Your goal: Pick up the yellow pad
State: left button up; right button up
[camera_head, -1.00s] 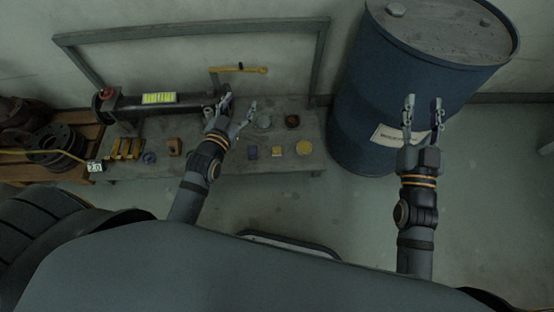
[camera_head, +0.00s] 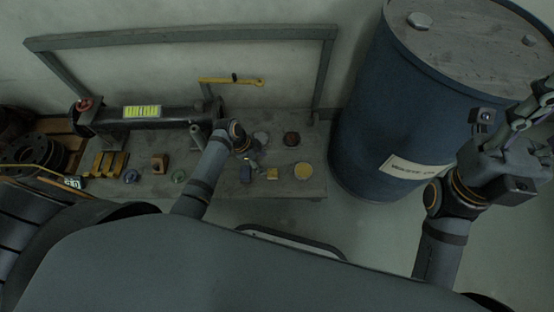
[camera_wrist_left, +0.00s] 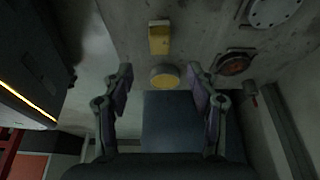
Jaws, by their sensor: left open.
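A small square yellow pad (camera_head: 272,174) lies on the grey bench, between a dark blue block (camera_head: 246,174) and a round yellow disc (camera_head: 303,170). My left gripper (camera_head: 252,160) points down over the bench near the blue block and square pad; its fingers are hard to make out there. In the left wrist view the open left fingers (camera_wrist_left: 160,70) stand apart with nothing held. The square yellow pad (camera_wrist_left: 159,38) shows beyond them, and the round yellow disc (camera_wrist_left: 165,77) shows between their tips. My right gripper (camera_head: 532,112) is at the right edge, partly cut off.
A dark red disc (camera_head: 291,138) and a grey disc (camera_head: 262,138) lie behind the pads. A dark pipe (camera_head: 165,115) and a grey frame (camera_head: 180,36) stand on the bench (camera_head: 315,185). A blue barrel (camera_head: 365,130) stands just right of the bench.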

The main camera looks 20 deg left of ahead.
aim_at(273, 172)
pick_arm(q)
jog(key=b+x, duration=0.3)
jog(key=x, duration=0.2)
jog(key=shift+w+d+f, duration=0.1)
jog(key=shift+f, duration=0.1)
jog(key=b+x, duration=0.4)
jog(key=x, duration=0.1)
jog(key=shift+f+b, duration=0.1)
jog(key=shift+b, duration=0.2)
jog(key=shift+c, duration=0.2)
grip_shut()
